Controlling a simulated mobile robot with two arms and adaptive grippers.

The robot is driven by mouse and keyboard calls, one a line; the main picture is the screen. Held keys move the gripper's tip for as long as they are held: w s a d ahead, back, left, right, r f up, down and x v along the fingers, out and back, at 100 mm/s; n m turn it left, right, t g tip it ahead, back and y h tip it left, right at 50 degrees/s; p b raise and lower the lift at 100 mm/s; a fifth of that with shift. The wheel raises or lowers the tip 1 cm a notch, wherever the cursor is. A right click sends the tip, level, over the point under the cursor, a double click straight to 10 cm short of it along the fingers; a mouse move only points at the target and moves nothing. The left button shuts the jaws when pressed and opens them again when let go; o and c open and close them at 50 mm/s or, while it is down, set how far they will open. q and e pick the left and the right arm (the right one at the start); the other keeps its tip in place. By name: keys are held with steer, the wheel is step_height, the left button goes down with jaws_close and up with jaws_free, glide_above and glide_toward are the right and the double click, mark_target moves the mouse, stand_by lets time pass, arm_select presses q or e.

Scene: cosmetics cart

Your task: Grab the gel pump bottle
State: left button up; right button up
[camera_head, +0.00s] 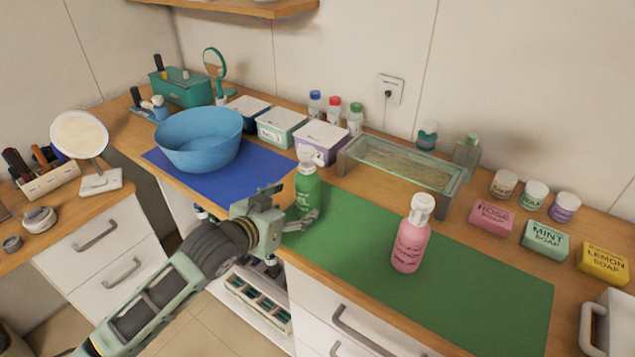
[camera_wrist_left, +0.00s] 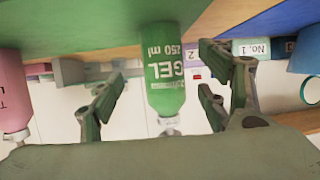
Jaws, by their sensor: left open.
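The green gel pump bottle (camera_head: 308,188) stands upright near the counter's front edge, between the blue and green mats, with a white pump top. My left gripper (camera_head: 298,206) is open at the bottle, reaching in from the left. In the left wrist view, which is upside down, the bottle (camera_wrist_left: 165,75) with its "GEL 250 ml" label lies between the spread fingers of my left gripper (camera_wrist_left: 158,92). Gaps show between the bottle and the fingers on both sides there. My right gripper is not in view.
A pink pump bottle (camera_head: 411,236) stands on the green mat (camera_head: 480,285) to the right. A blue basin (camera_head: 198,140) sits on the blue mat (camera_head: 255,168) to the left. A glass-topped tray (camera_head: 400,163) and labelled boxes (camera_head: 322,140) stand behind the gel bottle.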

mark_target(301, 199)
arm_select(q)
steer(key=shift+w+d, duration=0.4)
steer(key=shift+w, duration=0.1)
steer(key=shift+w+d+f, duration=0.15)
steer(key=shift+w+f, duration=0.05)
steer(key=shift+w, duration=0.1)
steer(key=shift+w+d+p, duration=0.2)
steer(key=shift+w+p, duration=0.2)
steer(key=shift+w, duration=0.1)
steer(key=x, duration=0.3)
steer(key=shift+w+p, duration=0.35)
steer(key=shift+w, duration=0.05)
steer(key=shift+w+d+f, duration=0.2)
steer(key=shift+w, duration=0.05)
steer(key=shift+c, duration=0.5)
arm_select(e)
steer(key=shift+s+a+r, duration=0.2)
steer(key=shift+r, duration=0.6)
arm_select(q)
steer(key=c, duration=1.3)
steer(key=shift+c, duration=1.2)
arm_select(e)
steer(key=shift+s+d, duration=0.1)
